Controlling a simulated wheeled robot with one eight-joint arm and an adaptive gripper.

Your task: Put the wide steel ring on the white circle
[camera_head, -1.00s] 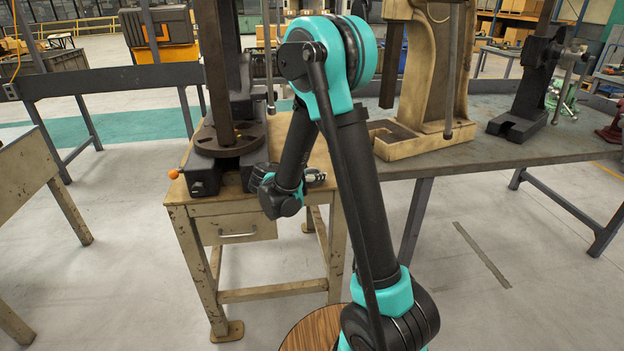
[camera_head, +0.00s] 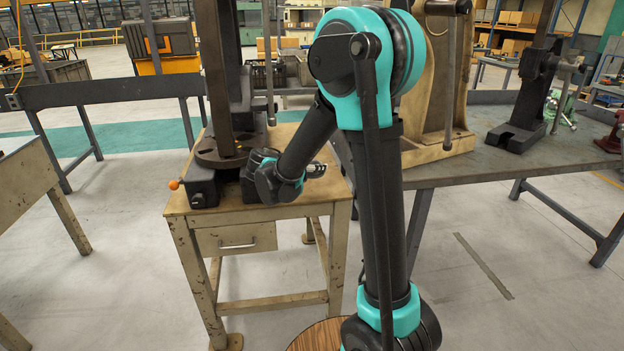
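I cannot make out the wide steel ring or the white circle in the head view. My gripper (camera_head: 314,171) is at the end of my dark and teal arm, above the front right part of a small wooden table (camera_head: 285,212). It is small and partly hidden by my wrist, so I cannot tell whether its fingers are open or hold anything. A dark arbor press (camera_head: 222,148) with a round plate stands on the table, left of my gripper. My arm hides part of the table's right side.
A long grey bench (camera_head: 480,160) at the right carries a cream press (camera_head: 430,90) and a smaller black press (camera_head: 530,95). Another table (camera_head: 28,185) stands at the left edge. The floor between the left table and the small wooden table is clear.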

